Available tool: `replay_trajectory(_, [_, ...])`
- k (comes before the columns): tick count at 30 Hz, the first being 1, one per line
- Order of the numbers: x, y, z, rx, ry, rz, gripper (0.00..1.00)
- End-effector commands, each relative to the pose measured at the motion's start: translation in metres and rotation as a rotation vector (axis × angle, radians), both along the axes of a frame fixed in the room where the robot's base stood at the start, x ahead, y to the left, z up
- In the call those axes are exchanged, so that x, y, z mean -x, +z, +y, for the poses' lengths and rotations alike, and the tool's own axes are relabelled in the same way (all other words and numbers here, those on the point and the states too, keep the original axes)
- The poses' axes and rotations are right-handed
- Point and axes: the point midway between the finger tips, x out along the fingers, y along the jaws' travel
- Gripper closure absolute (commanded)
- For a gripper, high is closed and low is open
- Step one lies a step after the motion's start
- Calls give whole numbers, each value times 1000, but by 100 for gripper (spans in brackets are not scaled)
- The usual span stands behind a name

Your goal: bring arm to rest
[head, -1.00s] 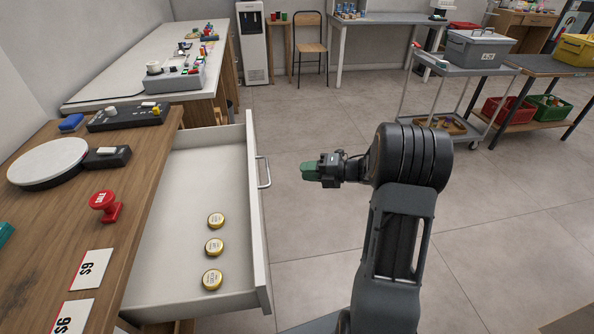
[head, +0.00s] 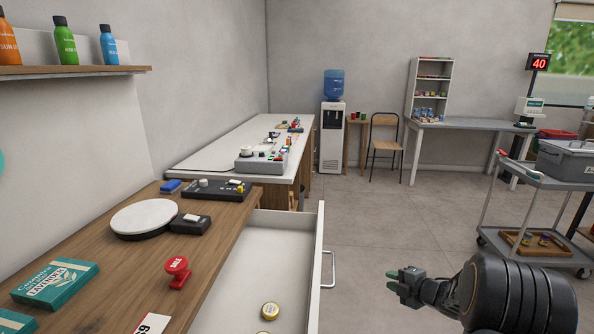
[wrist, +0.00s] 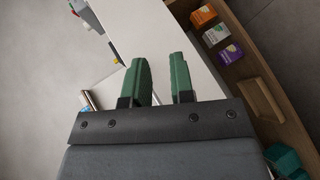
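My arm is folded at the lower right of the head view. My gripper (head: 396,279) has green fingers and points left, to the right of the open drawer's front panel and apart from it. In the wrist view, the two green fingers (wrist: 160,72) stand apart with nothing between them. The open white drawer (head: 265,252) holds round gold-lidded tins; one tin (head: 270,311) shows whole and another is cut by the lower edge.
The wooden counter (head: 150,262) carries a round white-topped scale (head: 143,217), a red stamp (head: 177,270) and a lavender box (head: 56,284). A grey trolley (head: 545,252) stands at the right. Open floor lies between. The wrist view shows small boxes on a brown shelf (wrist: 237,60).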

Motion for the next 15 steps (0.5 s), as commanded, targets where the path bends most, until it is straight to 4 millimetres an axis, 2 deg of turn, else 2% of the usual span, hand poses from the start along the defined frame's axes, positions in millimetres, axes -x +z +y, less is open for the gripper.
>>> replay_trajectory(1, [-1, 1, -18, -11, -166, 63, 78])
replay_trajectory(3, [3, 6, -39, -45, -406, 153, 78])
replay_trajectory(5, [12, 15, -53, -85, -607, 225, 78])
replay_trajectory(8, [41, 35, -64, -176, -926, 345, 78])
replay_trajectory(11, [81, 61, -56, -291, -1217, 471, 78])
replay_trajectory(14, [130, 91, -27, -431, -1474, 618, 78])
replay_trajectory(15, [150, 104, -9, -489, -1559, 686, 78])
